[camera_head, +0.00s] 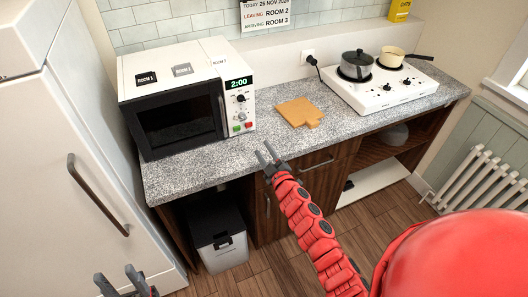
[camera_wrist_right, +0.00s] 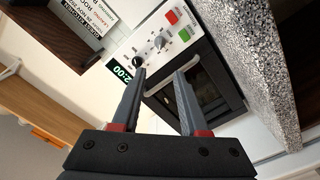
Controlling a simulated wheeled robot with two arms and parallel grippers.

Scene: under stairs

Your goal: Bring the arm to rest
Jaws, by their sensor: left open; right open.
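My right arm, red and segmented, reaches up from the lower right in the head view. Its gripper (camera_head: 267,155) is open and empty, in front of the counter's front edge, left of a cabinet handle. In the right wrist view, the two grey fingers of the right gripper (camera_wrist_right: 160,74) are apart with nothing held between them; the microwave shows beyond them.
The counter (camera_head: 225,180) holds a microwave (camera_head: 185,95), a wooden board (camera_head: 299,112) and a white hob (camera_head: 380,88) with two pots. A fridge (camera_head: 75,140) stands left, a bin (camera_head: 218,235) below the counter, a radiator (camera_head: 480,180) right. Wood floor is free in front.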

